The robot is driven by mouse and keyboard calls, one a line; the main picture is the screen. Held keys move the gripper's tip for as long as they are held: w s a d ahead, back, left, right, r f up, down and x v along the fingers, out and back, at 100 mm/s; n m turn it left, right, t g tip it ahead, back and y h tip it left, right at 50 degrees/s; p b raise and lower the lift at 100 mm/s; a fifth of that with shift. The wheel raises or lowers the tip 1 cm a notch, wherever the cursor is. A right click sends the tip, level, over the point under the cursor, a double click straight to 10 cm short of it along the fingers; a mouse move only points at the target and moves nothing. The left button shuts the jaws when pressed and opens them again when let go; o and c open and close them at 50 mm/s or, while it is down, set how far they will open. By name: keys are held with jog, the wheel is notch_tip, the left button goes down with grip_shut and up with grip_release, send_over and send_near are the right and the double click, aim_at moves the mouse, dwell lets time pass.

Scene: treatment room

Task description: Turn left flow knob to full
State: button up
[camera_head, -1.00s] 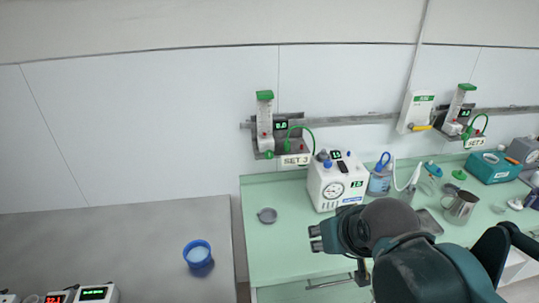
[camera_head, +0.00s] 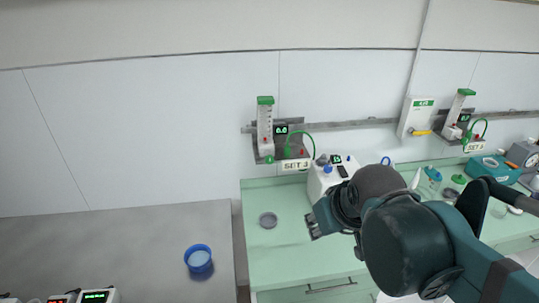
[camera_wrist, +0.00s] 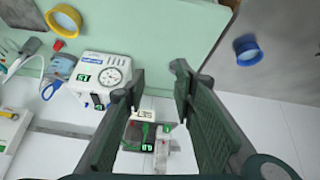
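The left flowmeter (camera_head: 265,125) is a clear upright tube with a green cap on the wall rail. A small green knob (camera_head: 268,158) sits at its base, next to a dark display (camera_head: 281,129) and above a "SET" label (camera_head: 296,165). A green hose curves to its right. My gripper (camera_head: 313,226) is over the green counter, below and right of the flowmeter, apart from it. In the wrist view the flowmeter (camera_wrist: 160,155) appears upside down beyond my fingers. My gripper (camera_wrist: 160,80) is open there, with nothing between its fingers. The knob's setting cannot be read.
A white machine with a gauge (camera_wrist: 108,75) stands on the counter (camera_head: 262,250), partly hidden by my arm in the head view. A second flowmeter (camera_head: 455,115) hangs far right. A blue cup (camera_head: 198,258) stands on the grey table.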

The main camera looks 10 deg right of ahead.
jog(key=w+a+r+n+g+p, duration=0.1)
jog(key=w+r+n+p, duration=0.1)
jog(key=w+r+n, duration=0.45)
jog(key=n+g+p, duration=0.5)
jog(key=n+p, duration=0.3)
jog(key=n, duration=0.2)
send_over(269, 156)
jog(key=shift+f, duration=0.25)
jog(key=shift+s, duration=0.1)
jog(key=shift+f+p, duration=0.35)
jog(key=shift+f, duration=3.55)
jog(key=c, duration=0.8)
